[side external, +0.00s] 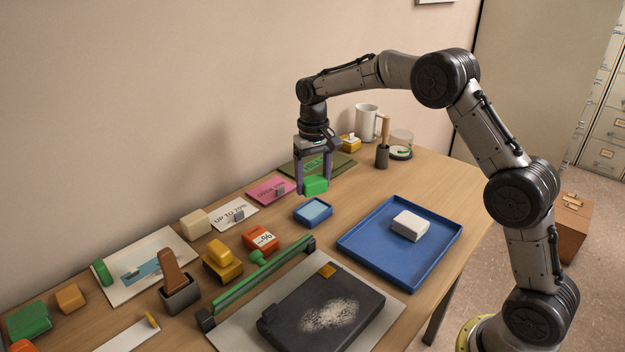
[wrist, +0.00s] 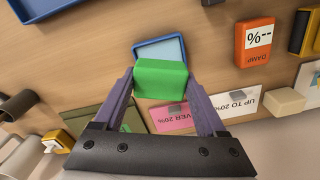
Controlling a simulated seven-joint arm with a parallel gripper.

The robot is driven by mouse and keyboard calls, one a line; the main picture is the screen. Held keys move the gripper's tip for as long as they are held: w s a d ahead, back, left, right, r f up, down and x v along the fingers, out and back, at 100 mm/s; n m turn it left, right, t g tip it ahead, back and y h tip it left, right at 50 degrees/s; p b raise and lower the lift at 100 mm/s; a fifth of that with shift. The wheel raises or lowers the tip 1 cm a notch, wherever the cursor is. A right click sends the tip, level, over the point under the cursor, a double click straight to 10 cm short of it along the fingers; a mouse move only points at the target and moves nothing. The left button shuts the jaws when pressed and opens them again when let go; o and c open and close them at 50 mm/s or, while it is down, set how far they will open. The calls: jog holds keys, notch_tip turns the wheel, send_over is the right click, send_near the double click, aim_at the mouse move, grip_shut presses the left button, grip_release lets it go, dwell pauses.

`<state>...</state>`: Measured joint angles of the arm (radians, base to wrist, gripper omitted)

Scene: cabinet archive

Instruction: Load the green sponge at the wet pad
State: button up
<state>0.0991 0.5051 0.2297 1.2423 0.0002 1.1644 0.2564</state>
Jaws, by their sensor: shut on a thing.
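The green sponge (side external: 315,185) is a small bright green block. My gripper (side external: 314,188) is shut on it and holds it in the air above the table, behind the wet pad in the side view. In the wrist view the sponge (wrist: 160,79) sits between the two purple fingers of my gripper (wrist: 160,85). The wet pad (side external: 313,211) is a small blue square tray with a light blue inside. In the wrist view the pad (wrist: 150,49) is just beyond the sponge, which hides part of it.
A blue tray (side external: 365,251) holding a white block (side external: 410,225) lies right of the pad. An orange box (side external: 260,240) and a green bar (side external: 262,271) stand to the left and front. A pink card (side external: 270,190) lies behind. A white mug (side external: 366,122) stands at the back.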

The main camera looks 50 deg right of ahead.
aim_at(313, 210)
jog(key=shift+f, duration=2.4)
jog(key=shift+f, duration=0.6)
jog(key=shift+r, duration=3.6)
jog(key=shift+a, duration=0.1)
